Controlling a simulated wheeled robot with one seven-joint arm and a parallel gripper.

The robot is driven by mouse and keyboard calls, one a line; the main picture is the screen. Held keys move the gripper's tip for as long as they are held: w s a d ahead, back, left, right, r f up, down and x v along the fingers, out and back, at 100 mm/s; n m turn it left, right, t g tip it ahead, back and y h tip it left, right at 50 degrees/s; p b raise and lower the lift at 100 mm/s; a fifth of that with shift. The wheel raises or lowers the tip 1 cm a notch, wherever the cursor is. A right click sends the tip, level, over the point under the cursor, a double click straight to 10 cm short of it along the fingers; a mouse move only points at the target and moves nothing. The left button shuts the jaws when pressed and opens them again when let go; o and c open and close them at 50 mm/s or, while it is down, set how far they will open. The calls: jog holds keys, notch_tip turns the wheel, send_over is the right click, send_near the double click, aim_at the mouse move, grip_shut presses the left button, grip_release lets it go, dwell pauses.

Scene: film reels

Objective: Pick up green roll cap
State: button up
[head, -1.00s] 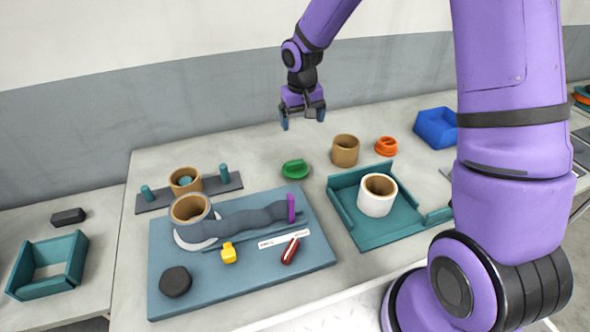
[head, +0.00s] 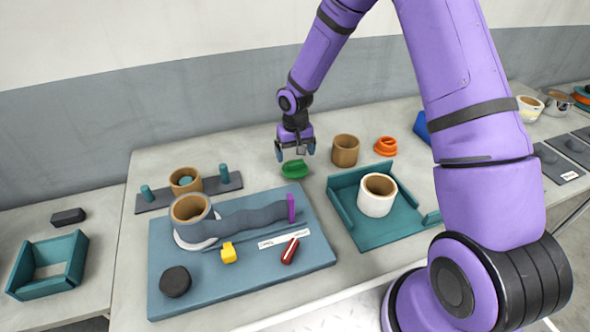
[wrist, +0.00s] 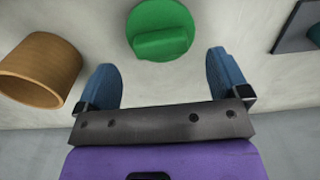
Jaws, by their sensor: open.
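The green roll cap (head: 295,169) lies on the table, between the blue-grey work board and the back edge. In the wrist view the green cap (wrist: 160,30) is a round disc with a raised ridge, ahead of the fingertips and roughly centred between them. My gripper (head: 295,154) is open and empty, just above and behind the cap in the head view. In the wrist view its two blue fingers (wrist: 163,78) are spread apart, and the cap does not appear to be between them.
A brown cardboard roll (head: 345,151) stands close to the right of the cap, and an orange cap (head: 386,146) is beyond it. A grey peg rack (head: 210,187) is to the left. A teal tray (head: 362,240) holds a white roll (head: 376,203).

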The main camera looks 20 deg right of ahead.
aim_at(295, 162)
notch_tip(295, 162, down, 4)
jog(key=shift+f, duration=0.25)
jog(key=shift+c, duration=0.4)
jog(key=c, duration=0.9)
jog(key=shift+r, duration=0.1)
